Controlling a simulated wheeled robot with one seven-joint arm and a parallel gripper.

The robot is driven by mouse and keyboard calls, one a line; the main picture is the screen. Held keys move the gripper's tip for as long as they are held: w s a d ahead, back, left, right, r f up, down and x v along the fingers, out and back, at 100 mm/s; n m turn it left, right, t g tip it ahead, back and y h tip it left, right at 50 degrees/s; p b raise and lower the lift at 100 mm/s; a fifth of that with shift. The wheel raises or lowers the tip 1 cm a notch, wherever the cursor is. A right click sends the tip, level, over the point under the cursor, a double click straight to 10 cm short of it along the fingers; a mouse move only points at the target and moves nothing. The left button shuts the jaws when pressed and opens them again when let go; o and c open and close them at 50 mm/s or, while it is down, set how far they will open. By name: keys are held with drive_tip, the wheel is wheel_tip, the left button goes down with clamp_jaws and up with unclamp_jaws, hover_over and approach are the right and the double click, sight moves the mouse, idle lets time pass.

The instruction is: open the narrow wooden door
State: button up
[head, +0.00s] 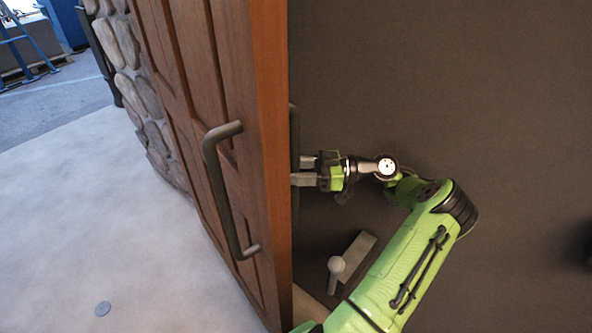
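The wooden door (190,70) stands swung out, seen almost along its edge, with its panelled face to the left. A dark bar handle (217,185) is on that face. A second dark bar (294,125) shows just past the door's right edge, on its other face. My gripper (304,170) is on the right side of the door, beside this second bar. Its two grey fingers are apart with a gap between them, pointing left at the door. The fingertips are close to the bar and door edge; I cannot tell whether they touch. Nothing shows held between them.
A dark, plain area fills the right side behind my green arm. A lever handle on a plate (345,262) shows below my gripper. A stone wall (125,75) stands behind the door at the left.

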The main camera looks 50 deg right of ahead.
sight(295, 135)
wheel_tip(295, 135, up, 10)
drive_tip(key=p, duration=0.7)
drive_tip(key=shift+w+r+p, duration=0.1)
drive_tip(key=shift+r+p, duration=0.1)
drive_tip(key=shift+p, duration=0.1)
drive_tip(key=shift+f, duration=0.15)
